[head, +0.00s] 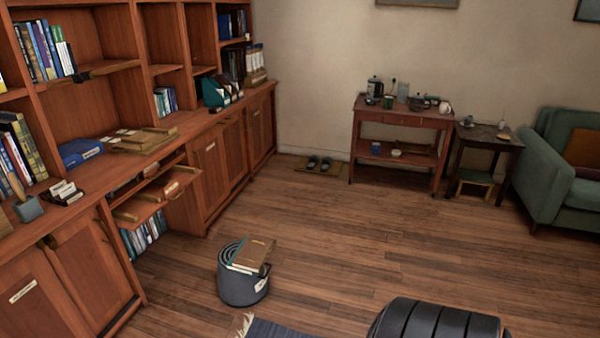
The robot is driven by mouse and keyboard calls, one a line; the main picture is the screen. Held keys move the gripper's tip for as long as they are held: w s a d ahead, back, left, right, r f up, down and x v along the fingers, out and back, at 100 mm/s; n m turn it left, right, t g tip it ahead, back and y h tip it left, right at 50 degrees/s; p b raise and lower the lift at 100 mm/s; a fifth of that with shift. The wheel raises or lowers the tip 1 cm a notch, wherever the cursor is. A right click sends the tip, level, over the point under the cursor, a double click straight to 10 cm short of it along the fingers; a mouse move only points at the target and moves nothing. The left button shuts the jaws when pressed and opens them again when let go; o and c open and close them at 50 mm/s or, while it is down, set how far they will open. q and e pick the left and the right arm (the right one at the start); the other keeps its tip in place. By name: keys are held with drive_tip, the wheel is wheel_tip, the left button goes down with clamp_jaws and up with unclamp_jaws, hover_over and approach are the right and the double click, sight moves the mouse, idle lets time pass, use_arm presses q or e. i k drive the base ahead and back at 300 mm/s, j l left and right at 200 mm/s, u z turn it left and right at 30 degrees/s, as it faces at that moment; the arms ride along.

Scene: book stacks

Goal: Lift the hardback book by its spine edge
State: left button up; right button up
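Several books show in the head view, and I cannot tell which one the task means. A brown flat book (252,252) lies on a round grey stool-like drum (241,288) on the floor, left of centre. A blue book (80,152) lies flat on the bookcase counter at the left. Upright books (44,48) stand on the upper shelf, and more (18,145) stand at the left edge. Spine details are too small to read. Neither of my grippers is in view.
The wooden bookcase (205,160) lines the left wall, with a pulled-out shelf (152,200). A red-brown side table (400,118), a dark small table (490,138) and a green armchair (560,180) stand at the back right. A rug (270,328) lies at the bottom. The middle floor is open.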

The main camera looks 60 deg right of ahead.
sight(253, 254)
drive_tip(key=z, duration=1.45)
drive_tip(key=u, duration=0.25)
drive_tip(key=i+l+u, duration=0.35)
drive_tip(key=l+u, duration=0.2)
drive_tip(key=i+l+u, duration=0.1)
drive_tip(key=l+u, duration=0.15)
drive_tip(key=l, duration=0.15)
